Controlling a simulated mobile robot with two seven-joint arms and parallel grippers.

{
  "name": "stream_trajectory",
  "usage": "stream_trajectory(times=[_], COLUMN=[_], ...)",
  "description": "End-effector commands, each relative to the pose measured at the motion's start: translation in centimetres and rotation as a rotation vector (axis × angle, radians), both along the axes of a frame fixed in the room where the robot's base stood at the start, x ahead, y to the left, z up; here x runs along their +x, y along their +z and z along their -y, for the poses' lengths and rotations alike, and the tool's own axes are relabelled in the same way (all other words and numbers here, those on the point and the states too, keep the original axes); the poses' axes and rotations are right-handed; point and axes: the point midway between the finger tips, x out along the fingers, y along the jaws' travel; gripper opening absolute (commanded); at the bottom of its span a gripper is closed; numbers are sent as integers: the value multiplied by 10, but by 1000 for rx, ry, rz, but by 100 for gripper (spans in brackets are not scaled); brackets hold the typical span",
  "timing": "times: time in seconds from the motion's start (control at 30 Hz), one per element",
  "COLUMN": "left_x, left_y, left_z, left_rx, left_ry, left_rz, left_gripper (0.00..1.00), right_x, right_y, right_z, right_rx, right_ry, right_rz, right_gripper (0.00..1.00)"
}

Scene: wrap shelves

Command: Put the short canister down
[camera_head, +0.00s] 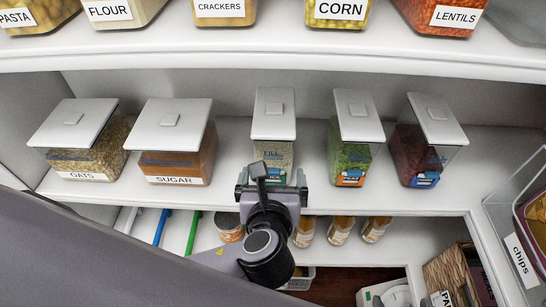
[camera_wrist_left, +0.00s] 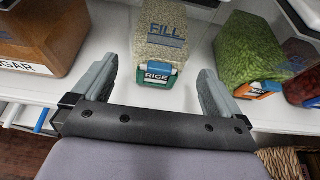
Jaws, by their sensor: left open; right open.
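The rice canister (camera_head: 272,152), clear with a white lid, stands upright on the middle shelf (camera_head: 225,128). It also shows in the wrist view (camera_wrist_left: 162,28), with a green and blue RICE label at its base. My left gripper (camera_head: 271,178) is in front of it, open and empty. In the wrist view the fingers (camera_wrist_left: 157,75) are spread to either side of the canister's front, with a gap between each finger and its wall. I cannot tell which canister is meant by the short one. My right gripper is not in view.
On the same shelf, oats (camera_head: 84,155) and sugar (camera_head: 172,160) canisters stand left, green (camera_head: 350,150) and dark red (camera_head: 415,155) ones right. Jars (camera_head: 340,230) stand on the shelf below. The upper shelf edge (camera_head: 300,50) overhangs. A clear chips bin (camera_head: 518,255) is at far right.

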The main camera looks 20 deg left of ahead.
Motion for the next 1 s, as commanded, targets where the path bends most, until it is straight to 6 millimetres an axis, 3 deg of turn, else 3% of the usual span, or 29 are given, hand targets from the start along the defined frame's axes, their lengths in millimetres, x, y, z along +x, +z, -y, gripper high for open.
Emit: stream_trajectory(times=[0.03, 0.13, 0.4, 1.0], left_x=[-6, -15, -39, -41], left_y=[8, 11, 17, 18], left_z=[2, 4, 11, 12], left_rx=[1, 0, -1, -1], left_ry=[-1, 0, 1, 0], left_rz=[-2, -1, 0, 1], left_gripper=[100, 100, 100, 100], right_x=[0, 0, 0, 0], right_y=[11, 20, 22, 21], right_z=[0, 0, 0, 1], right_rx=[0, -1, -1, 0], right_ry=[0, -1, -1, -1], right_rz=[0, 0, 0, 0], right_gripper=[100, 100, 100, 100])
